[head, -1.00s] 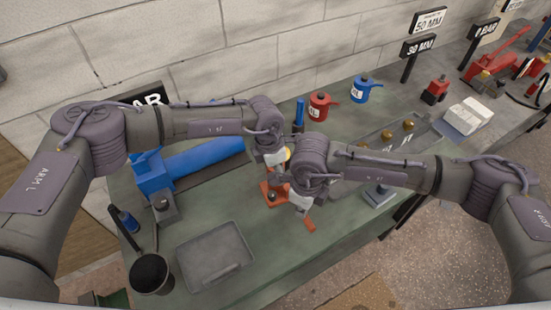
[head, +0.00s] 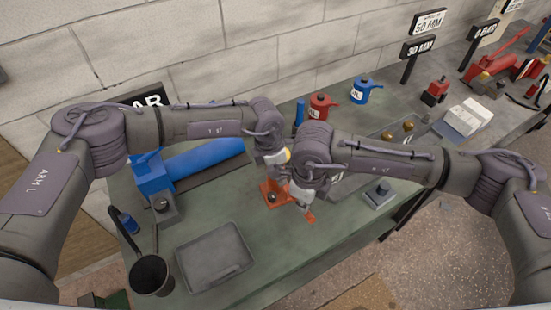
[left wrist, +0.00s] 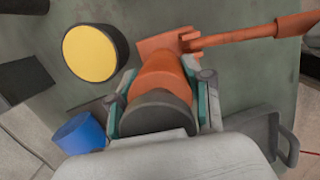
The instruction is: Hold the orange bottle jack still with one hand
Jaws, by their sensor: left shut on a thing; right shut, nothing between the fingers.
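The orange bottle jack (head: 271,196) stands on the green bench top, partly hidden by my arms in the head view. My left gripper (left wrist: 163,100) is shut around its body, with a teal-padded finger on each side. The left wrist view shows the jack's orange body (left wrist: 162,72), its dark round top (left wrist: 155,113) and an orange lever (left wrist: 245,37) reaching right. In the head view, the lever's end (head: 310,218) shows just below my right gripper (head: 303,205). That gripper is shut and empty, close over the lever; I cannot tell whether they touch.
A grey tray (head: 246,262) lies in front, with a dark cup (head: 151,276) to its left. A blue cylinder on a stand (head: 205,158) lies behind. Red (head: 319,106) and blue (head: 361,91) pots stand at the back. A small grey block (head: 379,196) sits right.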

